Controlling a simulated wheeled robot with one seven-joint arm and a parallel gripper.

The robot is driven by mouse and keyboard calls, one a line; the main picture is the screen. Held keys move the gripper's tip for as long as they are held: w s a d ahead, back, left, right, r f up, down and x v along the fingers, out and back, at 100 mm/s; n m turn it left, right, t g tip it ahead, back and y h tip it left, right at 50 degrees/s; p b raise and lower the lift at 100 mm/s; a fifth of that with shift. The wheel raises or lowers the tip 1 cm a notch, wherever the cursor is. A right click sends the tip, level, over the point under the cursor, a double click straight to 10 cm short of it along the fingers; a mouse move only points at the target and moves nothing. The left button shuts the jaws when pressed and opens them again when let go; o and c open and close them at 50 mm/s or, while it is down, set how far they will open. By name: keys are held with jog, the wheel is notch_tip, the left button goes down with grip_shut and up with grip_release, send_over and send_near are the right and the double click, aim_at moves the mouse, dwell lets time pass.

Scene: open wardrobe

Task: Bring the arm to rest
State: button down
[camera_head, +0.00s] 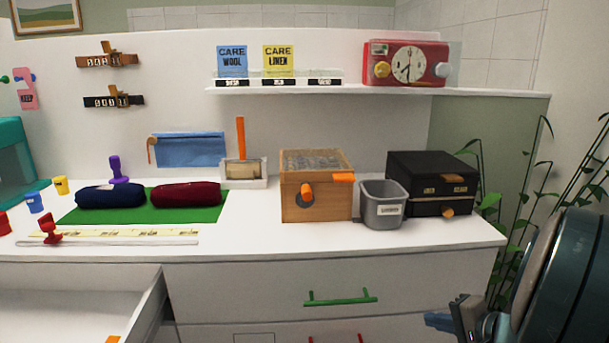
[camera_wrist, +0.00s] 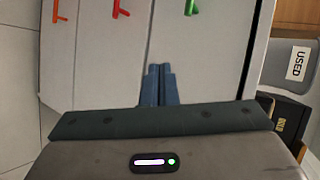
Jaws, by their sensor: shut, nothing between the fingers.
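My gripper (camera_head: 447,318) is at the lower right in the head view, in front of the wardrobe's drawer fronts and below the worktop edge. In the wrist view my gripper (camera_wrist: 160,86) shows its two blue fingers side by side and shut, with nothing between them. The fingers touch none of these handles. Part of my arm fills the right edge of the head view.
An open drawer (camera_head: 85,310) juts out at the lower left. The worktop (camera_head: 300,237) holds a wooden box (camera_head: 318,206), a grey bin (camera_head: 381,213), a black case (camera_head: 432,180) and two rolls on a green mat (camera_head: 150,212). Plants (camera_head: 515,200) stand at the right.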

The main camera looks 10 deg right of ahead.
jog(key=s+a+r+n+g+p, duration=0.35)
jog(key=a+r+p, duration=0.2)
jog(key=a, duration=0.25)
jog(key=s+a+r+n+g+p, duration=0.25)
jog(key=a+r+g+p, duration=0.2)
jog(key=a+r, duration=0.3)
jog(key=s+a+r+n+h+p, duration=0.2)
jog(key=r+n+p, duration=0.1)
jog(key=r+p, duration=0.3)
jog(key=s+a+r+n+h+p, duration=0.2)
jog(key=s+r+n+h+p, duration=0.1)
jog(key=r+p, duration=0.3)
jog(key=shift+r+n, duration=0.5)
jog(key=shift+r, duration=0.25)
jog(key=shift+a, duration=0.15)
